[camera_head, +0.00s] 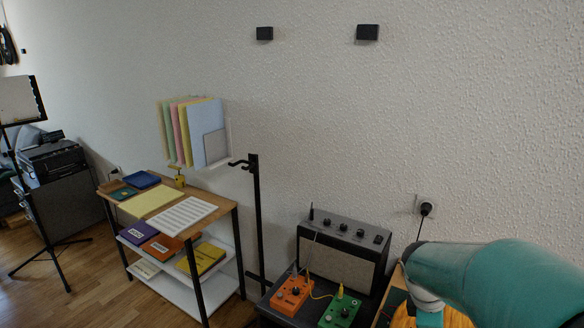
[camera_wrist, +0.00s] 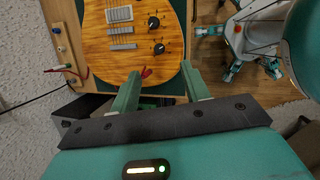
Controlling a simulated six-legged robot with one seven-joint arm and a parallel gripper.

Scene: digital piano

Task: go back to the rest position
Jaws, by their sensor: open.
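My gripper (camera_wrist: 160,68) shows in the wrist view with its two green fingers spread apart and nothing held between them. An orange wood-grain electric guitar (camera_wrist: 125,45) lies on a green surface beyond the fingertips; a small red piece (camera_wrist: 146,73) shows at its edge between the fingers. I cannot tell how far the fingertips are from the guitar. In the head view my teal arm reaches in at the lower right, over part of the guitar (camera_head: 456,318). The fingers are not clearly seen there.
An amplifier (camera_head: 338,262) stands left of my arm, with an orange pedal (camera_head: 291,293) and a green pedal (camera_head: 340,311) before it. A black stand (camera_head: 256,210), a shelf table (camera_head: 148,186) with papers, and a wall rack of folders (camera_head: 228,135) are further left. Floor shows at far left.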

